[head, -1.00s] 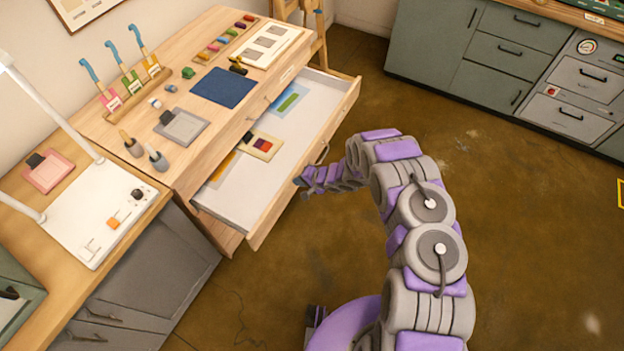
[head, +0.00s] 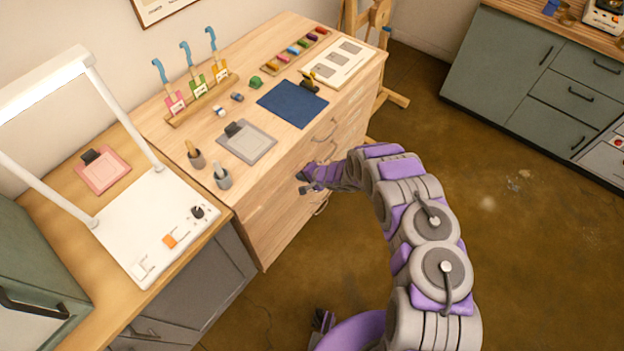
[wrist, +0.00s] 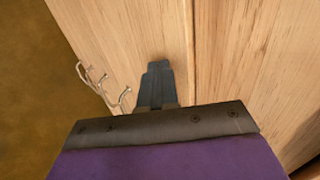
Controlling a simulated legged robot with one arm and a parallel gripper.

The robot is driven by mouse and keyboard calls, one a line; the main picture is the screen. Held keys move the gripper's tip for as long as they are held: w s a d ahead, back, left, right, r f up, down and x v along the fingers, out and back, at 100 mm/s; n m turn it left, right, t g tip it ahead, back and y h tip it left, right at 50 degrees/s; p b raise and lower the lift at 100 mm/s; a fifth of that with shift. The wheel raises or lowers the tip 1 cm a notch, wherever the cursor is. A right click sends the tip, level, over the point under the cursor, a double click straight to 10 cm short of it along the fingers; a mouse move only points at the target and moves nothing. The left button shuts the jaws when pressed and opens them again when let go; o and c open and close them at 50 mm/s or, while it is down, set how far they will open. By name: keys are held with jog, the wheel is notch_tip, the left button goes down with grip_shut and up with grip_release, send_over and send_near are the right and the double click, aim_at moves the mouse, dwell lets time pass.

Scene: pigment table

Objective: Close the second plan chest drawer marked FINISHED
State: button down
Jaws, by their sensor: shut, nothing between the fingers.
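The wooden plan chest (head: 268,215) stands at the centre-left in the head view, and its drawer fronts look flush, with no open drawer showing. My gripper (head: 303,182) is at the chest's front face, near its upper drawers. In the wrist view my gripper (wrist: 157,70) is shut and empty, its tips at or very near a wooden drawer front (wrist: 125,40). A dark vertical seam runs beside them. Metal handles (wrist: 95,80) show to the left. I cannot read any FINISHED label, and my arm hides part of the front.
The chest top holds a blue mat (head: 292,103), a grey pad (head: 247,142) and a rack of tools (head: 200,103). A white lamp (head: 150,225) stands on the left counter. Green cabinets (head: 530,80) are at the far right. Brown floor (head: 520,240) is clear on the right.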

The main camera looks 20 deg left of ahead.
jog(key=shift+w+a+r, duration=0.15)
jog(key=shift+w+a, duration=0.25)
jog(key=shift+a, duration=0.15)
jog(key=shift+w+d+r, duration=0.1)
jog(key=shift+w+r, duration=0.05)
jog(key=shift+r, duration=0.05)
jog(key=shift+a, duration=0.3)
jog(key=shift+s, duration=0.2)
